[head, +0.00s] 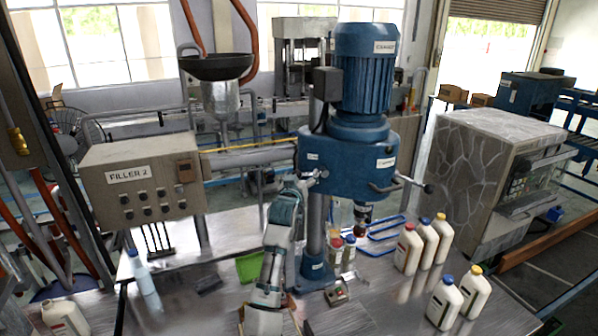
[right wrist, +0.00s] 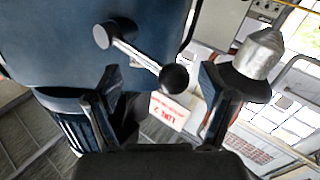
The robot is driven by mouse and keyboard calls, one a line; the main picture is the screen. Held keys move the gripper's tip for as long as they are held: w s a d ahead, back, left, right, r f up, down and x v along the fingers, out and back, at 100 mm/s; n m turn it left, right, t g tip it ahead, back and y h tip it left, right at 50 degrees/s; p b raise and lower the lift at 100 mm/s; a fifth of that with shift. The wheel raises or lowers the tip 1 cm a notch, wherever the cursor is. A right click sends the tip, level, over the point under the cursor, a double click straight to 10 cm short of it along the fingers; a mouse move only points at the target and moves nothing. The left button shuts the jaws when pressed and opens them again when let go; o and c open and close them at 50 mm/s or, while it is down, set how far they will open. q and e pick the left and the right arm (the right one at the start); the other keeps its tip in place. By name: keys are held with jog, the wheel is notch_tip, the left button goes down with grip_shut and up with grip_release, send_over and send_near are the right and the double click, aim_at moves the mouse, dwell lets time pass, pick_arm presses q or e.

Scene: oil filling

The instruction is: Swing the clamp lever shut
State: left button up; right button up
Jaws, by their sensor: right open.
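The clamp lever (right wrist: 138,58) is a short metal rod with a black ball knob, on the side of the blue machine head (head: 345,150). In the right wrist view its knob lies between the fingers of my right gripper (right wrist: 162,90), which is open. I cannot tell whether either finger touches the knob. In the head view my right gripper (head: 303,181) is at the left side of the machine head, partly covering the lever there. My left gripper is not in view.
A metal column (head: 314,235) stands beside my right arm. Several white bottles (head: 408,249) with coloured caps stand on the metal table (head: 375,300) to the right. A green tray (head: 250,267) lies left of my arm. A control box (head: 143,182) labelled FILLER 2 stands at the left.

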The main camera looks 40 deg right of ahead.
jog(key=shift+w+d+f, duration=0.15)
jog(key=shift+w+d, duration=0.05)
jog(key=shift+d, duration=0.4)
jog(key=shift+w+d+f, duration=0.1)
jog(key=shift+w+d, duration=0.1)
jog(key=shift+d, duration=0.35)
jog(key=shift+a, duration=0.25)
jog(key=a, duration=0.1)
jog(key=a+r, duration=0.1)
jog(key=shift+a, duration=0.3)
jog(key=c, duration=0.7)
jog(key=shift+a, duration=0.15)
jog(key=c, duration=0.4)
jog(key=shift+c, duration=0.4)
jog(key=shift+d+f, duration=0.15)
jog(key=shift+d, duration=0.35)
jog(key=shift+o, duration=1)
jog(key=shift+d+f, duration=0.1)
jog(key=shift+d, duration=0.3)
jog(key=shift+o, duration=0.6)
jog(key=o, duration=0.8)
jog(key=shift+d, duration=0.1)
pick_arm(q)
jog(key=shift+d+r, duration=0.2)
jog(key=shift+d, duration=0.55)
pick_arm(e)
jog(key=shift+o, duration=0.3)
jog(key=shift+s+d, duration=0.1)
jog(key=shift+s, duration=0.15)
jog(key=shift+w, duration=0.1)
